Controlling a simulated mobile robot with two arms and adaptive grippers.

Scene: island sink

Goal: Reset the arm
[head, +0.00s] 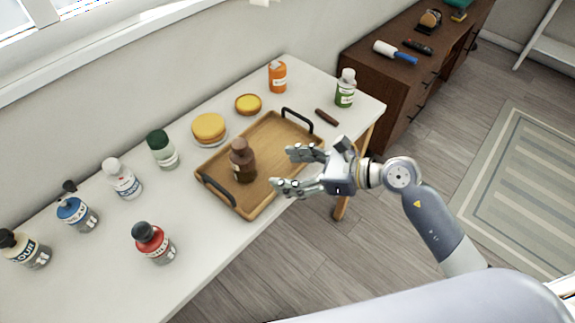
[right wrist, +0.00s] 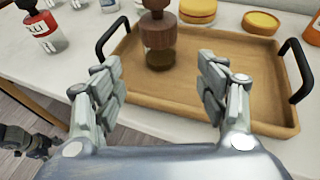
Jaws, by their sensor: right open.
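My right gripper (head: 290,170) is open and empty in the head view. It hangs by the near right edge of a wooden tray (head: 262,203), with its fingers pointing left. In the right wrist view the two fingers of my right gripper (right wrist: 163,95) stand wide apart, with the tray (right wrist: 185,92) beyond them. A brown bottle (head: 242,160) stands upright on the tray, apart from the fingers. It also shows in the right wrist view (right wrist: 158,35). My left gripper is not in the head view.
Two yellow-topped round containers (head: 209,128) (head: 248,104) sit behind the tray. A dark cabinet (head: 375,75) stands right. Open floor lies in front.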

